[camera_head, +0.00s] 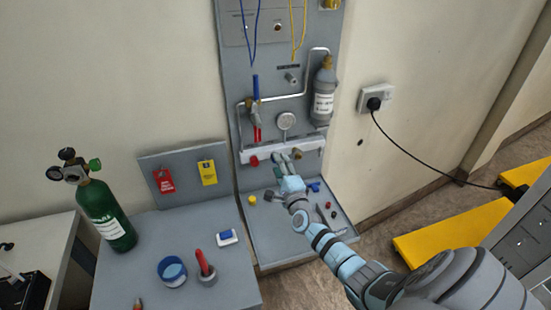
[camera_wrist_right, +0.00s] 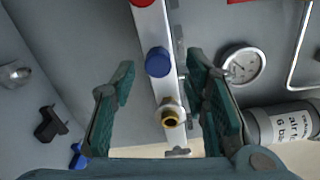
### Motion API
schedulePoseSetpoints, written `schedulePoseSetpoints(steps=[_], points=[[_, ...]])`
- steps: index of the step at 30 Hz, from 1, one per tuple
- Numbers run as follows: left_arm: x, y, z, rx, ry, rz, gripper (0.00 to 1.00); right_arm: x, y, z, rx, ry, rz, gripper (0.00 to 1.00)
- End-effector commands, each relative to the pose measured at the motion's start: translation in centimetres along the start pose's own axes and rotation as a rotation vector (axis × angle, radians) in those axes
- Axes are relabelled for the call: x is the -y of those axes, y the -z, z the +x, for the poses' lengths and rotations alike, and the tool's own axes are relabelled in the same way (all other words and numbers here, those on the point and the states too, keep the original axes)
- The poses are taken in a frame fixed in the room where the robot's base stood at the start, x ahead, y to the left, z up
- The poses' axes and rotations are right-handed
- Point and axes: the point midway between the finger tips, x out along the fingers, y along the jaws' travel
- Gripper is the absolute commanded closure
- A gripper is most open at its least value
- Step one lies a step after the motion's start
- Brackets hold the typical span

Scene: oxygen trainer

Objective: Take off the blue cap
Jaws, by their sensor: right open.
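The blue cap (camera_wrist_right: 158,62) sits on the white manifold bar (camera_wrist_right: 150,30), between a red cap (camera_wrist_right: 142,2) and a bare brass outlet (camera_wrist_right: 171,116) in the right wrist view. My right gripper (camera_wrist_right: 160,80) is open, its fingers on either side of the bar; the blue cap appears between the fingertips. I cannot tell whether they touch it. In the head view my right gripper (camera_head: 282,158) is in front of the manifold and hides the blue cap, while the red cap (camera_head: 254,161) shows to its left. My left gripper is not in view.
A pressure gauge (camera_head: 286,121) and a grey cylinder (camera_head: 324,92) are above the manifold on the panel. A grey tray (camera_head: 275,245) below holds several small parts. The left table has a green cylinder (camera_head: 107,215), a blue cup (camera_head: 172,271) and a red-handled item (camera_head: 205,265).

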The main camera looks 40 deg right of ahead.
Motion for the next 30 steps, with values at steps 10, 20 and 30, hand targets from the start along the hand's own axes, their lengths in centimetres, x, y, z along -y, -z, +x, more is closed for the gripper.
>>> schedulePoseSetpoints(steps=[10, 20, 30], points=[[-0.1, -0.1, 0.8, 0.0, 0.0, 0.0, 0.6, -0.2, 0.1, 0.0, 0.0, 0.0, 0.215, 0.59], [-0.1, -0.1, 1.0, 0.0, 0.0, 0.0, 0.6, -0.2, 0.1, 0.0, 0.0, 0.0, 0.298, 0.59], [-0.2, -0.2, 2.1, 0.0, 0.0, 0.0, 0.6, -0.4, 0.1, 1.3, 0.0, 0.001, 0.296, 0.59]])
